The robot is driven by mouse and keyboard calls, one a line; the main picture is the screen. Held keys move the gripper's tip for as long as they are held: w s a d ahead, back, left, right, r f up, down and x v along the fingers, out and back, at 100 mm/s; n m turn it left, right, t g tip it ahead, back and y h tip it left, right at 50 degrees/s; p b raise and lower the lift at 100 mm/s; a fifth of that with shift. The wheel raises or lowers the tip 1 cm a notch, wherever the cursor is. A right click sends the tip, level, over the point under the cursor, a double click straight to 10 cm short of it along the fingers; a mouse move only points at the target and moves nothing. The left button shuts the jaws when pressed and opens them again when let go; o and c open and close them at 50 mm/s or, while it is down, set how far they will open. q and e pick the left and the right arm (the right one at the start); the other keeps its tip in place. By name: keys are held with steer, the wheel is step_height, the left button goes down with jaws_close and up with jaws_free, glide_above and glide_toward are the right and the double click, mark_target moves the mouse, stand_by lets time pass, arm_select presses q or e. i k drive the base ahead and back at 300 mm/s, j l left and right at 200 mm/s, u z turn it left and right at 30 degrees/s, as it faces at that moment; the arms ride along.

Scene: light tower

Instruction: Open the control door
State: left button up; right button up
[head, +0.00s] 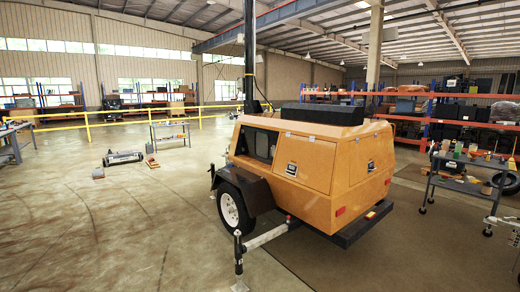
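The orange light tower trailer (310,195) stands in the middle of the head view. Its near side has a large panel with a dark latch (292,169), lying flush with the body. To the left of that panel is a dark window-like panel (257,143). The right end has another flush panel with a dark latch (371,166). I cannot tell which of these is the control door; none of them stands visibly open. Neither of my grippers can be made out in this view.
The trailer's wheel (231,208) and a jack leg (239,262) stick out at the near left. A cart with tools (463,187) stands on the right. Yellow railing (120,122) runs behind. The floor at left and front is mostly clear.

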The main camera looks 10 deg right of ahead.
mark_target(259, 145)
steer(key=i+j+u, duration=0.1)
steer(key=i+u, duration=0.3)
steer(key=i, duration=0.4)
steer(key=i+l+u, duration=0.1)
steer(key=i+u, duration=0.3)
steer(key=i, duration=0.4)
steer(key=i+z, duration=0.1)
steer(key=i, duration=0.45)
steer(key=i+z, duration=0.1)
steer(key=i, duration=0.45)
steer(key=i+j+z, duration=0.1)
steer(key=i, duration=0.45)
steer(key=i+j+z, duration=0.15)
steer(key=i, duration=0.4)
steer(key=i+j+z, duration=0.1)
steer(key=i, duration=0.45)
steer(key=i+j+z, duration=0.1)
steer(key=i+j, duration=0.15)
steer(key=i, duration=0.3)
steer(key=i+z, duration=0.15)
steer(key=i, duration=0.35)
steer(key=i+z, duration=0.15)
steer(key=i, duration=0.4)
steer(key=i+j+z, duration=0.15)
steer(key=i, duration=0.35)
steer(key=i+j+z, duration=0.2)
steer(key=i, duration=0.3)
steer(key=l, duration=0.1)
